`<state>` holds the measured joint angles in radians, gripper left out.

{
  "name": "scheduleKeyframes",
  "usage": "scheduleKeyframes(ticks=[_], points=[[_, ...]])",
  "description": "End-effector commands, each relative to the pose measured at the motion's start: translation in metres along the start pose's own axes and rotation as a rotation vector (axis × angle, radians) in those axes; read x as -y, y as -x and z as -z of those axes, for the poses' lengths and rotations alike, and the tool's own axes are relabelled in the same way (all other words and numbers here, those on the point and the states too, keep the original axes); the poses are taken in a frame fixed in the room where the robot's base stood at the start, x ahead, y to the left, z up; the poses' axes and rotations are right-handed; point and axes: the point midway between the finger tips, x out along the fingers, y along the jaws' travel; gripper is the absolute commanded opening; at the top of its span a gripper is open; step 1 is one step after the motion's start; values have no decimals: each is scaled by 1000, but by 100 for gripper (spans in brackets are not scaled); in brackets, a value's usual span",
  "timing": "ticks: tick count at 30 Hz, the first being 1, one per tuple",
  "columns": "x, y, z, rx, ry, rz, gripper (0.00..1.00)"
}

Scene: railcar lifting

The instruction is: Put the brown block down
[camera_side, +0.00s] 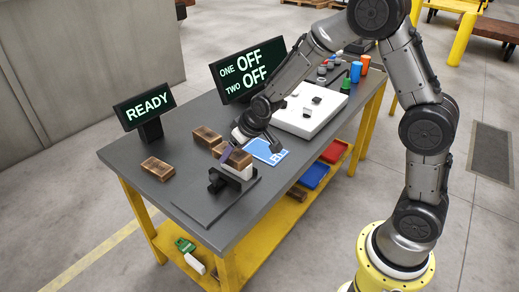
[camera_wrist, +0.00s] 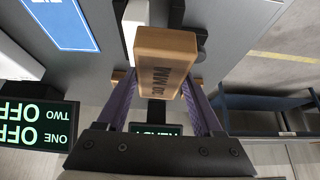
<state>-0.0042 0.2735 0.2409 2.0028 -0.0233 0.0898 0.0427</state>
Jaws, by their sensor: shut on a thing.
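My gripper (camera_side: 229,153) is shut on a brown block (camera_side: 239,159), its purple fingers on either side of it. The block also shows between the fingers in the wrist view (camera_wrist: 162,62), with dark lettering that seems to read "30 MM". In the side view the block is at a white piece (camera_side: 237,173) on a black fixture (camera_side: 217,184), near the table's front. I cannot tell whether it rests on the white piece or hangs just above it. Two other brown blocks (camera_side: 206,136) (camera_side: 156,168) lie on the table to the left.
A "READY" display (camera_side: 145,107) and a "ONE OFF TWO OFF" display (camera_side: 248,74) stand along the back. A blue sheet (camera_side: 266,150) and a white board (camera_side: 310,112) lie to the right. Bare grey tabletop (camera_side: 180,190) shows between the left block and the fixture.

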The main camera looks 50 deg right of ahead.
Motion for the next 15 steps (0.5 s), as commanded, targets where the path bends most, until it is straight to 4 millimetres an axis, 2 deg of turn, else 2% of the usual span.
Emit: scheduleKeyframes(ticks=[1,3,8,10,11,15], points=[[-1,2,-12,1,-1,0,6],[-2,3,-24,-1,0,0,6],[-2,4,-45,-9,7,0,6],[-2,3,-47,-25,12,0,6],[-3,4,-42,-44,16,-1,6],[-24,-4,-31,-45,-35,-32,6]])
